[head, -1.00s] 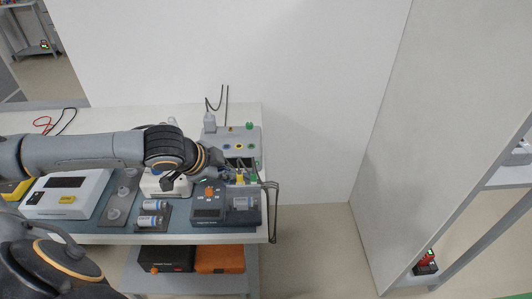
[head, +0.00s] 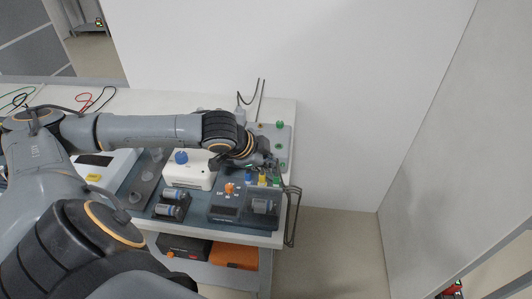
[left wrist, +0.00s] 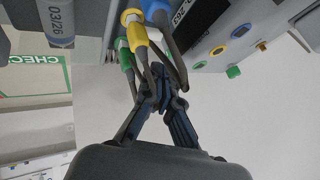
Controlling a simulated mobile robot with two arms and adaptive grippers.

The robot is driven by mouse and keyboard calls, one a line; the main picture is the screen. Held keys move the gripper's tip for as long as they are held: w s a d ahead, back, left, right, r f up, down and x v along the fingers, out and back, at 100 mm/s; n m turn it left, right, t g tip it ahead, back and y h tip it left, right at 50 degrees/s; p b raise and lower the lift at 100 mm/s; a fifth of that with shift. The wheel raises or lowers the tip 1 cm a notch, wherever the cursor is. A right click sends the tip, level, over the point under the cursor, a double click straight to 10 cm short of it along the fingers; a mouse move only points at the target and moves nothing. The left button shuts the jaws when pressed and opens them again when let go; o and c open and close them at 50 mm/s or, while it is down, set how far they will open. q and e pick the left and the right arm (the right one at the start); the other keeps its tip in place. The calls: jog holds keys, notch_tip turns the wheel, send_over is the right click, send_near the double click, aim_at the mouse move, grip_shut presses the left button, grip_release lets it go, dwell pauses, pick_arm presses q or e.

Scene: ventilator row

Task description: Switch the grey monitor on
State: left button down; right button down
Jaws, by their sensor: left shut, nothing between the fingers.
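Two grey devices stand at the table's right end, and I cannot tell for sure which is the monitor. A light grey box (head: 284,133) with coloured sockets and a green knob is at the back, partly hidden by my arm. It also shows in the left wrist view (left wrist: 217,42), with blue, yellow and green rings and a small orange button. A dark grey unit (head: 228,214) with an orange knob is in front. My left gripper (head: 272,161) is shut and empty between them, close to blue, yellow and green plugs (left wrist: 137,37). Contact is unclear.
A white box with a blue knob (head: 190,171) stands left of the dark unit, behind two cylindrical cells (head: 170,204). Black leads (head: 290,215) hang over the table's right edge. Orange and black boxes sit on the lower shelf. A white wall rises behind.

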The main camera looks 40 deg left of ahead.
aim_at(283, 165)
pick_arm(q)
jog(key=x, duration=0.4)
jog(key=shift+w+f, duration=0.2)
jog(key=shift+f, duration=0.05)
jog(key=shift+w+f, duration=0.35)
jog(key=shift+f, duration=0.15)
jog(key=shift+w+d+f, duration=0.1)
pick_arm(e)
jog(key=shift+s+a+f, duration=0.2)
jog(key=shift+s+a, duration=0.05)
jog(key=shift+s, duration=0.05)
jog(key=shift+d, duration=0.15)
